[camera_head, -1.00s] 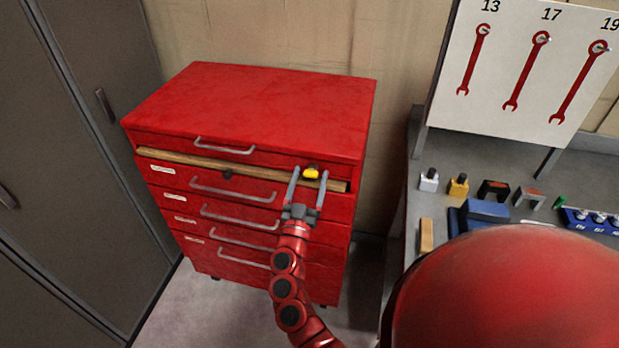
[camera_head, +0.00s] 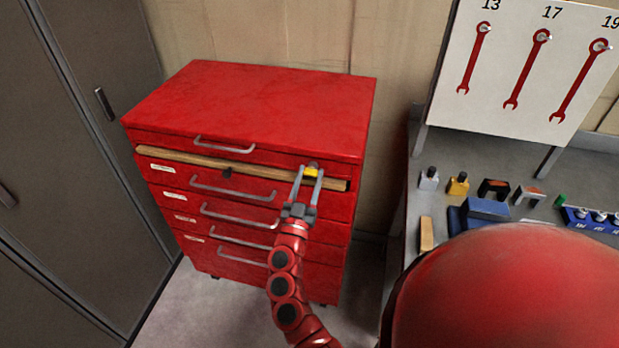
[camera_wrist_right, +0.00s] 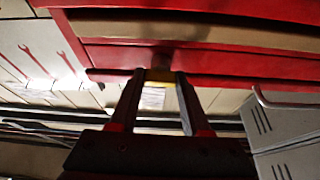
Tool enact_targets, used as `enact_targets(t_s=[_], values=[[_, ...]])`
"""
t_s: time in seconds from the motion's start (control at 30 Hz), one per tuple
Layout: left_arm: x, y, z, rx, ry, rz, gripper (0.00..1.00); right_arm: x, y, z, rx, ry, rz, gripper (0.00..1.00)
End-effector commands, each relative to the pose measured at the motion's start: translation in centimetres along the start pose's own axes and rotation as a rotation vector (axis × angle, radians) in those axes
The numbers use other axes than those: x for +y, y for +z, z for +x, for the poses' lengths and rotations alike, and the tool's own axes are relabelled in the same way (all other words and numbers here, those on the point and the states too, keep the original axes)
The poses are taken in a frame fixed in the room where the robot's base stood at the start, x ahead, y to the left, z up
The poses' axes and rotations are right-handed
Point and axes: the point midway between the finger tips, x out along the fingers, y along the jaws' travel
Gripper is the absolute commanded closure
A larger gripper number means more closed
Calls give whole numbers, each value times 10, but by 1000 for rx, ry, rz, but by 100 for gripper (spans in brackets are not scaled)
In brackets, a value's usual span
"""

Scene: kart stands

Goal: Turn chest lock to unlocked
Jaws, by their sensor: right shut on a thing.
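A red tool chest (camera_head: 250,105) with several drawers stands left of centre in the head view. A small yellow lock knob (camera_head: 311,172) is on its upper front, at the right part of the wooden strip. My right gripper (camera_head: 310,172) reaches up to it, its two fingers closed on the knob from either side. In the right wrist view the gripper (camera_wrist_right: 160,80) has its fingers at a yellow piece (camera_wrist_right: 160,76) by the red chest front, partly hidden and blurred. My left gripper is not in view.
Dark lockers (camera_head: 75,130) stand left. A workbench (camera_head: 410,185) with small tools and a wrench board (camera_head: 530,75) is at right. A large red rounded shape covers the lower right.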

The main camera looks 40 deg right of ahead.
Motion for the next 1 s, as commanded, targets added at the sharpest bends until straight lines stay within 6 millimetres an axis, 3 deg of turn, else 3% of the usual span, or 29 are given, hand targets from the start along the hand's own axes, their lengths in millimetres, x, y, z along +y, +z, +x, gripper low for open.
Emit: enact_targets(t_s=[1.0], values=[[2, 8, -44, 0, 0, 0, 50, -4, 2, 0, 0, 341, 821, 100]])
